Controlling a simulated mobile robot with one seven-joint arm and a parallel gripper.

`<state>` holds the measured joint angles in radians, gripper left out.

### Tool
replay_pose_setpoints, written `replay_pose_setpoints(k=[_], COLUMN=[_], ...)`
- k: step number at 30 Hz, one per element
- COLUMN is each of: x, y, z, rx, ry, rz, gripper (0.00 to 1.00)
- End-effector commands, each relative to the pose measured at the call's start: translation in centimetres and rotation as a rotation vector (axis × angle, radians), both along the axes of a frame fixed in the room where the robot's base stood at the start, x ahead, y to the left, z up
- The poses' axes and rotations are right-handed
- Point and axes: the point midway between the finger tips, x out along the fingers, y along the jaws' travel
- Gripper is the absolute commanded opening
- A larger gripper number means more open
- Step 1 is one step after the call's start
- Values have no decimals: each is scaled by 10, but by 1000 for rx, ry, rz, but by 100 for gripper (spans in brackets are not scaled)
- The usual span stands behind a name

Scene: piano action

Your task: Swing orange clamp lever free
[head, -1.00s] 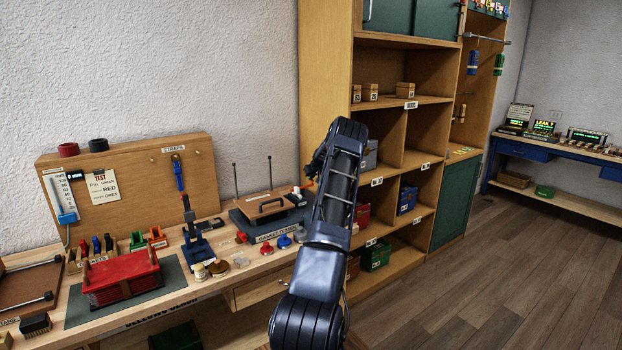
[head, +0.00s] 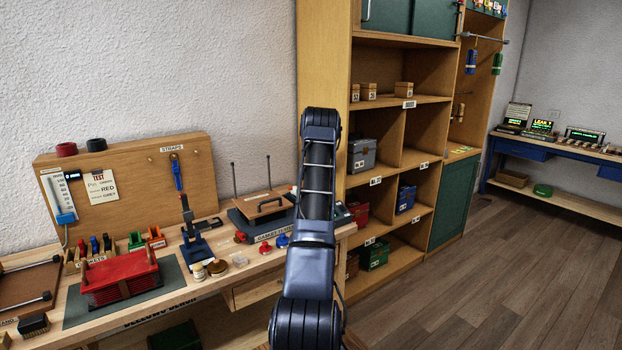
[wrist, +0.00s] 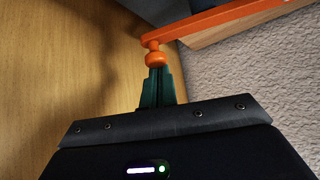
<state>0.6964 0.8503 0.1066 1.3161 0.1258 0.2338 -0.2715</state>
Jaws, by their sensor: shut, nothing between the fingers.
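The orange clamp lever (wrist: 215,20) shows in the wrist view as a flat bar slanting from the top right, with a round orange knob (wrist: 155,58) at its left end. My gripper (wrist: 156,72) has its dark green fingers shut together, with nothing held. The fingertips lie right at the knob in the picture; I cannot tell whether they touch it. In the head view my raised arm hides the gripper, and I cannot make out the lever there.
A press with a wooden handled board (head: 262,207) stands on the bench, left of my arm. A tall wooden shelf (head: 327,60) rises behind and right of the arm. A red bellows (head: 120,277) lies further left. The floor at the right is clear.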

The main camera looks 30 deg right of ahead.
Motion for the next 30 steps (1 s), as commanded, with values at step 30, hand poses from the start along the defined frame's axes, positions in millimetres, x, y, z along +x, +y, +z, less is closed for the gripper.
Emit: replay_pose_setpoints(k=[30], x=[-27], y=[17], z=[-1], rx=[-4], ry=[2], rz=[-535], gripper=[0])
